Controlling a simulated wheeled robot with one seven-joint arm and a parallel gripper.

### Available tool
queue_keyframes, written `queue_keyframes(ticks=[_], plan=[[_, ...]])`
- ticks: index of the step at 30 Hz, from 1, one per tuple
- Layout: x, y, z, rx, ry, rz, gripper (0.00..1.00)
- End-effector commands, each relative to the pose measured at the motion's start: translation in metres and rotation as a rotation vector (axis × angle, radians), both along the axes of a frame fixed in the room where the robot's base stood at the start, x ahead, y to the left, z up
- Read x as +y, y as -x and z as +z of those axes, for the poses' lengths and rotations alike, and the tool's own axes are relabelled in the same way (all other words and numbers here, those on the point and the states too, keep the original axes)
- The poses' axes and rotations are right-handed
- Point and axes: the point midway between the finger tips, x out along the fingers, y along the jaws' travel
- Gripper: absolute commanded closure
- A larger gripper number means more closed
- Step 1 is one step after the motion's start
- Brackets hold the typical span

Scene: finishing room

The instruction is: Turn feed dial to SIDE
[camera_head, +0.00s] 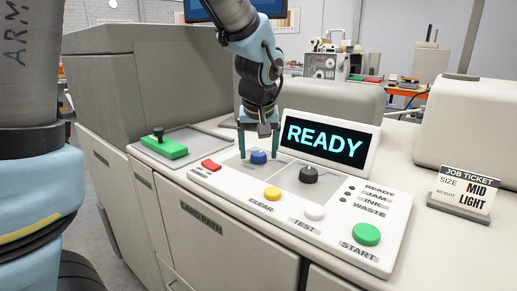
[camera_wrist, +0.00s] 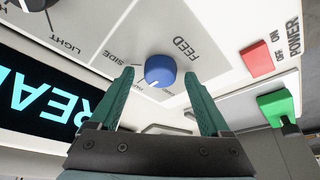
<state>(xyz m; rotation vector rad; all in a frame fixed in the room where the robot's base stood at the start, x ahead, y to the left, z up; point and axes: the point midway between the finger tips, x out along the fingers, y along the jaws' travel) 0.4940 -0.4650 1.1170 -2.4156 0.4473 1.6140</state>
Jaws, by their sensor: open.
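The blue feed dial (camera_head: 258,157) sits on the grey part of the white control panel. It also shows in the wrist view (camera_wrist: 160,71), where the panel is upside down. There, FEED is printed to its upper right and SIDE to its left. A pale mark on the dial's lower rim faces the smaller labels below, not SIDE; those labels are hard to read. My gripper (camera_head: 259,151) is open over the dial, pointing down. In the wrist view its green fingers (camera_wrist: 159,74) stand on either side of the dial, with visible gaps.
A black dial (camera_head: 308,175) is to the right. The READY screen (camera_head: 327,143) stands close behind. Yellow (camera_head: 272,194), white (camera_head: 314,212) and green (camera_head: 366,234) buttons lie in front. A job ticket (camera_head: 464,190) reads MID, LIGHT.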

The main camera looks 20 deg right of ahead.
Motion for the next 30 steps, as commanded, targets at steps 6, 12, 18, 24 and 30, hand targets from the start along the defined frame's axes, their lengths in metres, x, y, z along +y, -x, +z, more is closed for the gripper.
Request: queue_keyframes(ticks=[6, 12, 18, 24, 30], plan=[[0.0000, 0.0001, 0.0003, 0.000, 0.000, 0.000, 0.34], [0.0001, 0.0001, 0.0004, 0.000, 0.000, 0.000, 0.56], [0.0000, 0.0002, 0.0005, 0.000, 0.000, 0.000, 0.79], [0.0000, 0.0002, 0.0006, 0.000, 0.000, 0.000, 1.00], [0.0000, 0.0001, 0.0007, 0.000, 0.001, -0.009, 1.00]])
